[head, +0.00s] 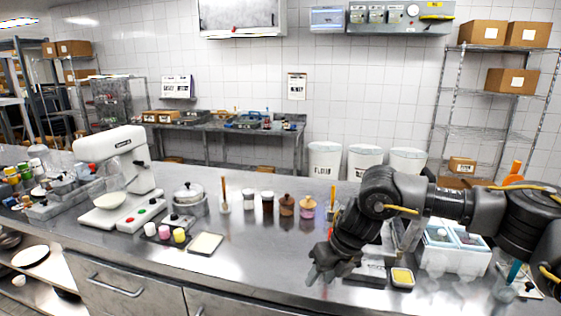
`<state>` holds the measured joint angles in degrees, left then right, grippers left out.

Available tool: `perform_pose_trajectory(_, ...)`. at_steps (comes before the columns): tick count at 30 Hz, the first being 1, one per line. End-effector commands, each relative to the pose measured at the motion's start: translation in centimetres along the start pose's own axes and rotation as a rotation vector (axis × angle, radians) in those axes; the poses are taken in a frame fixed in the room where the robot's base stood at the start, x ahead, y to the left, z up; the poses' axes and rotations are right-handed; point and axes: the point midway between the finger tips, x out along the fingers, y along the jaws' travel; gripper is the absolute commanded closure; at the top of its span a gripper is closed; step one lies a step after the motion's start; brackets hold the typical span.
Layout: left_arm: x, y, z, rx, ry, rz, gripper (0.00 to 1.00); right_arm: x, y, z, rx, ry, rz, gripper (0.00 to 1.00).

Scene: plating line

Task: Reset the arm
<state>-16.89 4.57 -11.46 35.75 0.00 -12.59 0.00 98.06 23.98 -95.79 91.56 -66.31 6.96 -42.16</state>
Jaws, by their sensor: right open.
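My right arm comes in from the right side of the head view and reaches over the steel counter (250,262). Its gripper (322,275) points down and to the left, above the counter's front part. The gripper is open and I see nothing between its fingers. The arm hides part of the counter's right side. My left gripper does not show in the head view.
Several jars (287,204), a pot (188,197), a square tray (205,243) and a white mixer (118,165) stand left. The counter's middle front is clear.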

Motion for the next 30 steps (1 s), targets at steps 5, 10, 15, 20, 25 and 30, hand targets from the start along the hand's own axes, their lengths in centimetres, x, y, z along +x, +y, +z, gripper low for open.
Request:
perform_pose_trajectory(5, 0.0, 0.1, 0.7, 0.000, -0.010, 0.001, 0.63, 5.5, 5.8, -1.7, 0.031, -0.044, 0.155, 0.58)
perform_pose_trajectory(10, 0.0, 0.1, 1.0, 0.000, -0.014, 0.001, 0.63, 9.7, 13.8, -3.8, 0.182, -0.132, 0.395, 0.58)
perform_pose_trajectory(15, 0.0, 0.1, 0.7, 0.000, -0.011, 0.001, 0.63, 10.4, 19.8, -5.1, 0.515, -0.231, 0.651, 0.58)
perform_pose_trajectory(20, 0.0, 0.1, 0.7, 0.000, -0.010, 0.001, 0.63, 9.5, 20.1, -5.7, 0.956, -0.303, 0.821, 0.58)
perform_pose_trajectory(25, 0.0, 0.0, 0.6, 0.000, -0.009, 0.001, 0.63, 9.7, 14.9, -8.0, 1.520, -0.356, 0.887, 0.58)
perform_pose_trajectory(30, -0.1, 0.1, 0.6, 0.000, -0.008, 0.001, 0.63, 11.6, 6.5, -14.8, 2.137, -0.401, 0.800, 0.58)
